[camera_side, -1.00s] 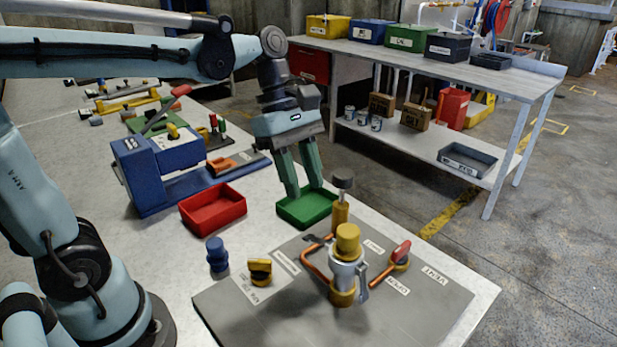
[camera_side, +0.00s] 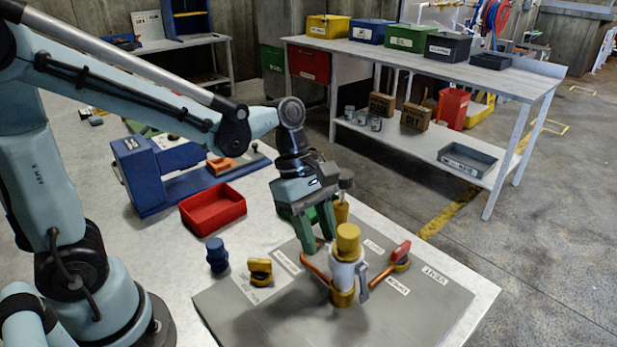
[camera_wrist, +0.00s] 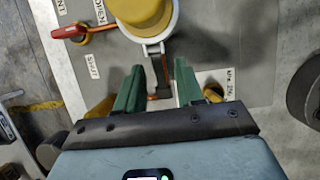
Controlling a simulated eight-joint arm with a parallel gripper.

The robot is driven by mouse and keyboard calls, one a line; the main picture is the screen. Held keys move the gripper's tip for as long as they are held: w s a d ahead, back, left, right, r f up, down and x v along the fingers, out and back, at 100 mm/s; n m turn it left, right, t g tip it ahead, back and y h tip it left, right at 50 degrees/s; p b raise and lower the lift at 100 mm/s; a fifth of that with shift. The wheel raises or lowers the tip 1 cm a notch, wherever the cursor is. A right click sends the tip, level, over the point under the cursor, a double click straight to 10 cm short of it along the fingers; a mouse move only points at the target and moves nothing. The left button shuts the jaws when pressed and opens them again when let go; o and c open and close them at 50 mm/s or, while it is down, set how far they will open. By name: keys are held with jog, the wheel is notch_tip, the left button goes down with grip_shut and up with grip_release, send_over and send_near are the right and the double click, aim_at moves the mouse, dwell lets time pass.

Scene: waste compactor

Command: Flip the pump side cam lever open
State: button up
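The coupling (camera_side: 346,270) stands on the grey plate, with a grey-white body and a yellow cap; it also shows at the top of the wrist view (camera_wrist: 163,27). A grey cam lever with a dark end (camera_wrist: 155,55) hangs from the coupling's near side in the wrist view. In the side view this lever is hidden behind my gripper. Another grey lever (camera_side: 362,278) is on the coupling's right side. My gripper (camera_side: 317,236) is open just left of and behind the coupling. In the wrist view its green fingers (camera_wrist: 158,72) straddle the lever's line, with gaps on both sides; contact cannot be told.
An orange pipe (camera_side: 314,268) runs low beside the coupling. A red-handled valve (camera_side: 400,252) is to its right and a yellow knob (camera_side: 260,270) to its left. A dark-topped yellow post (camera_side: 341,210) stands behind. The plate's front (camera_side: 290,325) is clear.

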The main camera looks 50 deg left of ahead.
grip_shut()
jog(key=shift+d+r+y, duration=0.15)
jog(key=shift+r+y, duration=0.05)
jog(key=shift+y, duration=0.5)
jog(key=shift+d+r+y, duration=0.1)
jog(key=shift+r+y, duration=0.15)
jog(key=shift+y, duration=0.55)
jog(key=shift+r+y, duration=0.2)
jog(key=shift+y, duration=0.6)
grip_release()
jog(key=shift+r, duration=0.1)
